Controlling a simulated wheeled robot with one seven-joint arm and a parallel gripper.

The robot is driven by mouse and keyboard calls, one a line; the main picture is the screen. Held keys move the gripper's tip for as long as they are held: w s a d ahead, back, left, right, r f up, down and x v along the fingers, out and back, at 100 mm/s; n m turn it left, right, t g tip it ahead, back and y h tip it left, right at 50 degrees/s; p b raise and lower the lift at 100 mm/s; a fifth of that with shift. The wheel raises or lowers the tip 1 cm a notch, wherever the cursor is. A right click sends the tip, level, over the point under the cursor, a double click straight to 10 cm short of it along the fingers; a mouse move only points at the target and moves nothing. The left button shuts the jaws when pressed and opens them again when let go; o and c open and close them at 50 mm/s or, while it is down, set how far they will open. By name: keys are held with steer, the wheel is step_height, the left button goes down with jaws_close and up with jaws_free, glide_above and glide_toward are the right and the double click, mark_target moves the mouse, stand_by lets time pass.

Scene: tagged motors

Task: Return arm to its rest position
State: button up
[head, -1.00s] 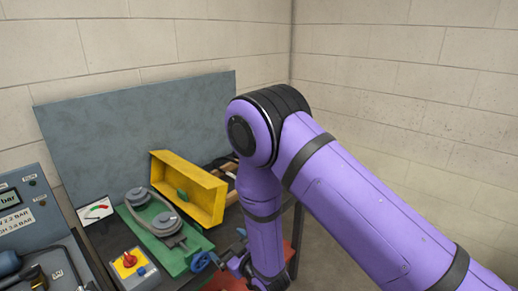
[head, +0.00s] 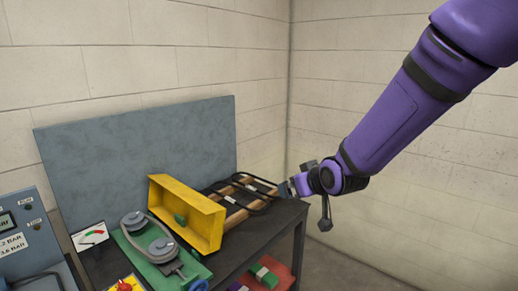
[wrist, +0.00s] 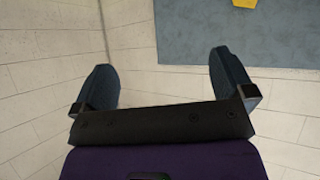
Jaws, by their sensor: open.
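My gripper (wrist: 165,80) shows in the wrist view with its two dark fingers wide apart and nothing between them. Past it are the pale block wall and the grey back panel. In the head view my purple arm comes in from the upper right, and its wrist end is beside the right end of the bench, above it. My gripper (head: 287,188) is small and partly hidden there, in front of the wall corner. I see no motor held in it.
The dark bench (head: 262,232) carries a yellow open box (head: 205,230), a wooden rack with black loops (head: 240,196), and a green fixture with a grey belt (head: 152,245). A red tray (head: 285,273) with green and purple items sits lower. A grey control panel (head: 20,235) stands at left.

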steer(key=s+d+r+m+g+h, duration=0.3)
steer(key=s+d+r, duration=0.7)
steer(key=s+d, duration=0.35)
steer(key=s+d+r+m+g, duration=0.1)
steer(key=s+d, duration=0.2)
steer(key=s, duration=0.5)
steer(key=s+d+r+m+g+h, duration=0.1)
steer(key=s+d, duration=0.2)
steer(key=s, duration=0.5)
steer(key=shift+s+r, duration=0.4)
